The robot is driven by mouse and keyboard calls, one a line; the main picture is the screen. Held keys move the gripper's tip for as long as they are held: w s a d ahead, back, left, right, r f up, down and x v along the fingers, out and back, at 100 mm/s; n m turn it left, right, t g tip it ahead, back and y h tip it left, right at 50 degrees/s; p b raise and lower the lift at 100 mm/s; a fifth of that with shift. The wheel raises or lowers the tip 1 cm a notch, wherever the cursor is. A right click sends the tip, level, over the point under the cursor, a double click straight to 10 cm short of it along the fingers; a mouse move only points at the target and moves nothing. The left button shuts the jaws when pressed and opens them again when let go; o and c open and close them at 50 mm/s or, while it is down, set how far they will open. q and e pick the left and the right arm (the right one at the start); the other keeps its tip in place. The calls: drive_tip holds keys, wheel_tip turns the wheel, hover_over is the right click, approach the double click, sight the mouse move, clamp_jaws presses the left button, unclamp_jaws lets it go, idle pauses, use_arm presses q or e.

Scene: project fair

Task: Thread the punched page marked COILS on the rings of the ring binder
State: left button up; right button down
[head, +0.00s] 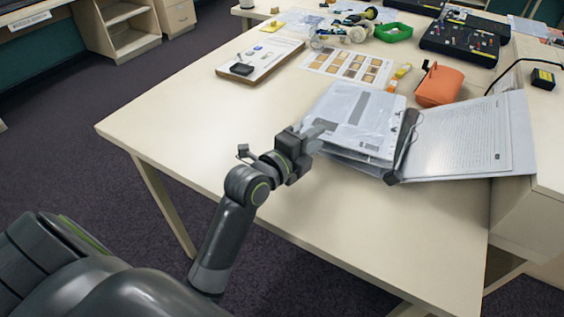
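The ring binder (517,140) lies open near the table's right side. A printed page (460,140) lies on its right half. A stack of pages in clear sleeves (352,112) lies at its left. A dark upright strip (403,148) stands between the two sides; I cannot make out the rings. No COILS mark is legible, so I cannot tell which sheet is that page. My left gripper (316,136) is at the left edge of the sleeved stack. Its fingers are too small to tell whether they grip a sheet. My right gripper is not in view.
An orange pouch (439,85) and a card of brown samples (350,66) lie behind the binder. The table's left and front (200,130) are clear.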

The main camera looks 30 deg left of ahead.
use_arm(q)
drive_tip(key=v, duration=1.1)
